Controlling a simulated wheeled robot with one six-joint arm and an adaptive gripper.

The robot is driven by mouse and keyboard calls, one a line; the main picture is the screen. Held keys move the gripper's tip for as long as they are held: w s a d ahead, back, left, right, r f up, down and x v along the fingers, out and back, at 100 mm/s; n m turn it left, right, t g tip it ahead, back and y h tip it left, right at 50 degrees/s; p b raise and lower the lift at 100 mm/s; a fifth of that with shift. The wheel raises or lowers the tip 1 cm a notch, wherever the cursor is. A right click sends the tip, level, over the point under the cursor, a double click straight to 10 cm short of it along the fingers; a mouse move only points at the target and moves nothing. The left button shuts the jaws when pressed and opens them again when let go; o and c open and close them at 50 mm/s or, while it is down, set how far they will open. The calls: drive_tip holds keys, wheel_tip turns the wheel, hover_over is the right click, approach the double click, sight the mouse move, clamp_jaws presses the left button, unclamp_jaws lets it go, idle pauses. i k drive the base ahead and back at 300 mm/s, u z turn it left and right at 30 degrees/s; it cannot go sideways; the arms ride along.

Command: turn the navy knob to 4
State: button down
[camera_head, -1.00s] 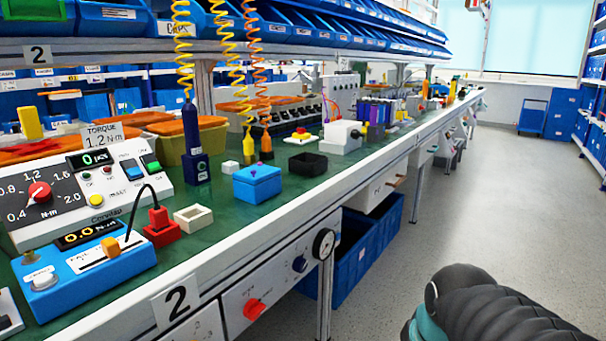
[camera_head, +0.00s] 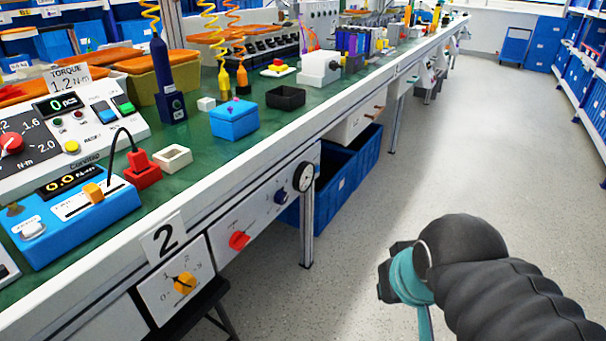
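The small navy knob (camera_head: 281,196) sits on the white front panel under the workbench edge, between a red knob and a round gauge. The marks around it are too small to read, so its setting cannot be told. My arm (camera_head: 470,280), with a black ribbed sleeve and a teal joint, shows at the lower right, over the floor and well apart from the panel. My gripper's fingers cannot be made out in this view.
A dark stool (camera_head: 195,312) stands below the panel. The aisle floor (camera_head: 480,150) is clear.

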sight(282, 196)
drive_tip(key=u, duration=0.9)
drive_tip(key=k, duration=0.75)
drive_tip(key=z, duration=0.85)
